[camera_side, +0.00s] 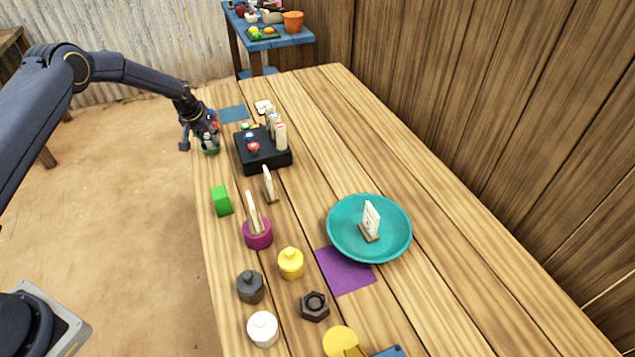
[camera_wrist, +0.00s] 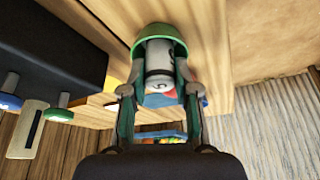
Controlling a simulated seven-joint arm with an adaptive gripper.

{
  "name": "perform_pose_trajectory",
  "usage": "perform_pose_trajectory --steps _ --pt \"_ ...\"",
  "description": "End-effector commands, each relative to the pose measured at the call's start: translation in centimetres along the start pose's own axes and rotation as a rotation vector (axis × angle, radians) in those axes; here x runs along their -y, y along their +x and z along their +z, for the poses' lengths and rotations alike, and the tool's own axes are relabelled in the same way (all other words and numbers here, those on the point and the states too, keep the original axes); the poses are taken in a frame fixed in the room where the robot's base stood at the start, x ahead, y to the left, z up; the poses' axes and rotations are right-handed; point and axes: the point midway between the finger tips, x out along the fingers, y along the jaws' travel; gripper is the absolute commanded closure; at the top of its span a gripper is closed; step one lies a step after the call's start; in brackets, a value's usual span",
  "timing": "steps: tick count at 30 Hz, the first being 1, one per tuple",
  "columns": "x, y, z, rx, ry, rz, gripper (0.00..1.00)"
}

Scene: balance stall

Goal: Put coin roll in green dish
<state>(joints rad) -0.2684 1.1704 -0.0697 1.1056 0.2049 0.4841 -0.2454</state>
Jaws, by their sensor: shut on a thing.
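The coin roll (camera_wrist: 158,60), a pale grey and white cylinder, stands between my fingers in the wrist view. My gripper (camera_wrist: 160,78) is shut on it. The small green dish (camera_wrist: 160,32) is at the roll's far end, and that end appears to be at or inside its mouth. I cannot tell whether the roll touches the bottom. In the side view, my gripper (camera_side: 208,138) is just above the green dish (camera_side: 211,151) at the table's left edge. The fingers hide most of the roll there.
A black box (camera_side: 262,150) with coloured knobs and upright pale tags stands just right of my gripper. A green block (camera_side: 221,201), a magenta holder (camera_side: 258,236) and a large teal plate (camera_side: 340,245) with a card are nearer the camera. The table's right side is mostly clear.

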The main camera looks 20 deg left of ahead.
Motion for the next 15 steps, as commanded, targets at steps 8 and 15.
perform_pose_trajectory --steps 8,15 --pt "-0.02 0.08 -0.05 -0.003 0.0 0.0 1.0" --pt "-0.02 0.17 0.03 -0.002 -0.001 0.0 0.49"
